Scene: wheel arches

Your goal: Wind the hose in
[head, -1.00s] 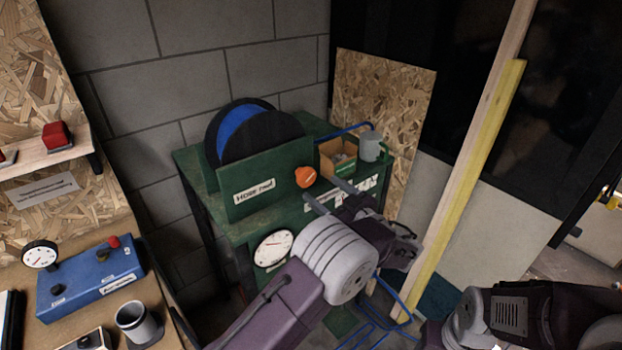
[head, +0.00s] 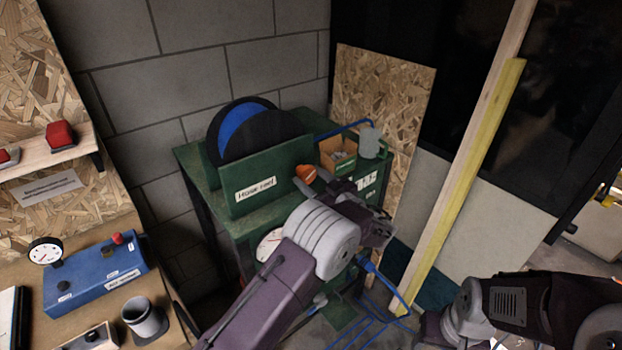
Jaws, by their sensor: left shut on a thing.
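The hose reel (head: 268,138) is a black disc with a blue hose (head: 236,126) wound on it, behind a green panel labelled "Hose reel" (head: 255,190). An orange knob (head: 305,172) is at the panel's right side. My left gripper (head: 311,177) is shut on the orange knob. Its fingers are mostly hidden behind the wrist. Blue hose also runs right along the bench top, and blue lengths show near the floor. My right arm is at the lower right, but its gripper does not show.
The green bench (head: 189,160) also carries a cardboard box (head: 337,150) and a grey mug (head: 370,142). A round dial (head: 268,245) on its front is partly covered by my left arm. A yellow plank (head: 465,180) leans at right. A blue gauge box (head: 95,280) stands at left.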

